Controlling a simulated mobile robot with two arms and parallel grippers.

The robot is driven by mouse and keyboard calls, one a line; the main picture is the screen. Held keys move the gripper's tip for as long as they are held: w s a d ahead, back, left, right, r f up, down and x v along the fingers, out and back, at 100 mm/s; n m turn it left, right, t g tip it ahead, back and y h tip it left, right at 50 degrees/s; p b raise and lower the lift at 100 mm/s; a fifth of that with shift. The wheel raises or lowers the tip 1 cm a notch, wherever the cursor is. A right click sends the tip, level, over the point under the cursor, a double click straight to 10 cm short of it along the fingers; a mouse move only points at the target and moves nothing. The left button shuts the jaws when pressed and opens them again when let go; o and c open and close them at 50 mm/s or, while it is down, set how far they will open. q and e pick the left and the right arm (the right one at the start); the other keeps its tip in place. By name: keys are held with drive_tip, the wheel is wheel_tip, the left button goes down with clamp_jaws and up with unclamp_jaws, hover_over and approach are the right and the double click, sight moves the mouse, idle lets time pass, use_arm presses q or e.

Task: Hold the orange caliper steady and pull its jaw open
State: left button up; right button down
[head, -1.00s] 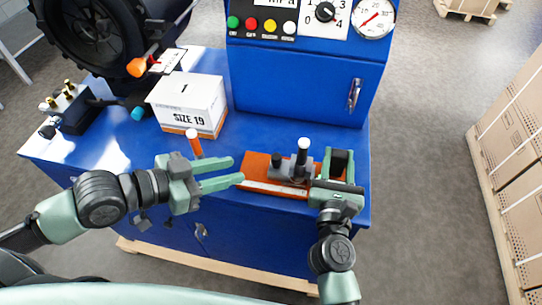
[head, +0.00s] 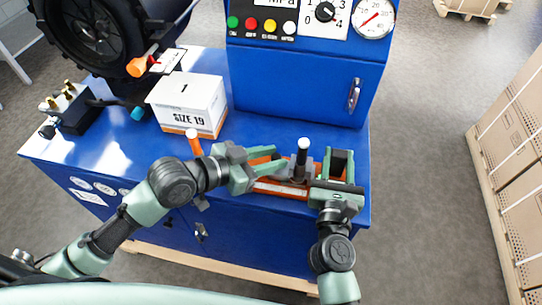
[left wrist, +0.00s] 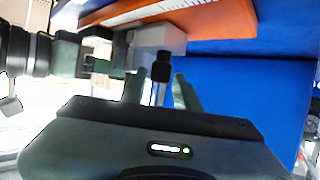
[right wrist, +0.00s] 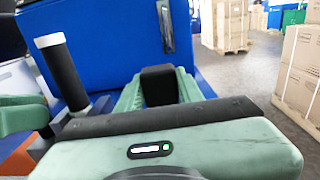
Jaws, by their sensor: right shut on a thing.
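The orange caliper (head: 285,192) lies flat near the front edge of the blue bench, with a pale scale strip along it. A dark upright post (head: 302,160) with a white top stands on its grey sliding part. My right gripper (head: 341,167) is shut on the black block (right wrist: 158,86) at the caliper's right end. My left gripper (head: 284,160) is open, its fingers pointing right and reaching the post from the left. In the left wrist view the post (left wrist: 161,68) shows between the two open fingers. Contact with the post cannot be told.
A white SIZE 19 box (head: 188,102) stands behind my left arm. An orange handle with a white tip (head: 194,143) stands close to it. The blue cabinet (head: 300,85) with gauge and buttons rises behind the caliper. The bench's right edge is close to my right gripper.

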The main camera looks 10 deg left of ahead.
use_arm(q)
clamp_jaws()
idle(1.5)
